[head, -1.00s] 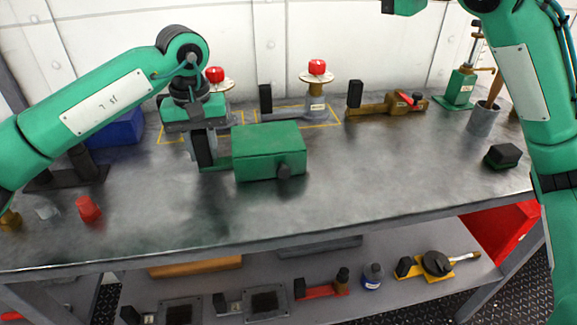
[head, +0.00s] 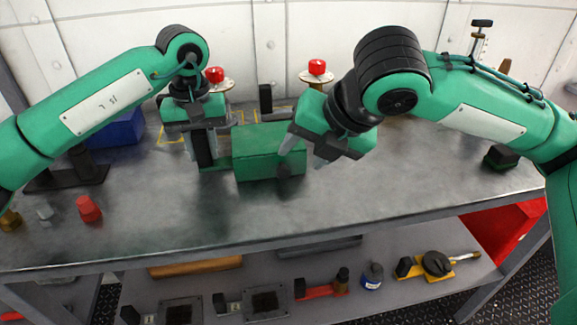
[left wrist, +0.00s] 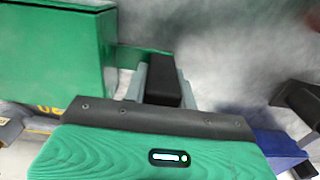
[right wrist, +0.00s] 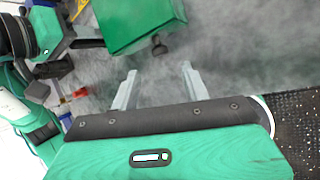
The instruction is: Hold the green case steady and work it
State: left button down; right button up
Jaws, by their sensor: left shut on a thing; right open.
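The green case (head: 262,148) sits on the grey workbench, with a dark knob (head: 284,171) on its front face. A flat green bracket joins its left side to an upright black grip (head: 204,150). My left gripper (left wrist: 160,75) is shut on this black grip; the case stands beside it in the left wrist view (left wrist: 55,55). My right gripper (head: 303,155) is open and empty, at the front right of the case. In the right wrist view, the knob (right wrist: 158,46) lies just beyond my parted fingertips (right wrist: 158,72), apart from them.
Two red-topped fixtures (head: 317,68) stand behind the case. A blue bin (head: 117,130) is at the back left, and a red piece (head: 88,208) lies at the front left. A small black block (head: 502,156) is at the right. The bench in front of the case is clear.

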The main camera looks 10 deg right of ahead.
aim_at(286, 170)
jog(key=x, duration=0.7)
grip_shut()
